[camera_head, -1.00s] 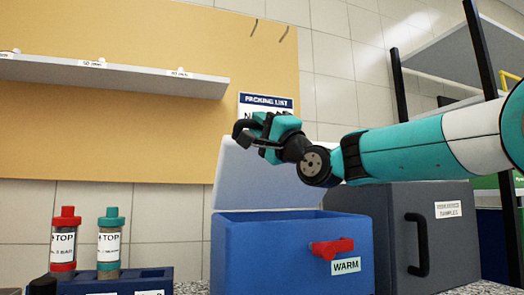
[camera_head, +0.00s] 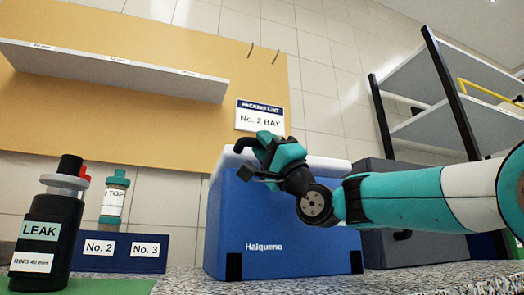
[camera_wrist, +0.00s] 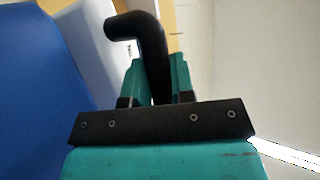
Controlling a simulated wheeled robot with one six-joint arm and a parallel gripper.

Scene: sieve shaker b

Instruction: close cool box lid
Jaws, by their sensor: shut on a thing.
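The blue cool box (camera_head: 235,215) stands on the counter in the head view. Its pale lid (camera_head: 327,161) shows as a thin band along the top edge; I cannot tell whether it is fully seated. My gripper (camera_head: 262,150) is at the box's upper front edge, shut on a black bent piece (camera_head: 246,144). In the wrist view the black bent piece (camera_wrist: 150,45) sticks out between the teal fingers. The blue box (camera_wrist: 35,90) and a pale panel (camera_wrist: 90,45) are on the left there. My arm crosses the box front and hides part of it.
A black LEAK bottle (camera_head: 45,235) stands at the left front. Behind it is a dark blue rack (camera_head: 122,262) with a teal-capped bottle (camera_head: 114,200). A grey case (camera_head: 420,245) stands right of the box. A wall shelf (camera_head: 110,70) is above left.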

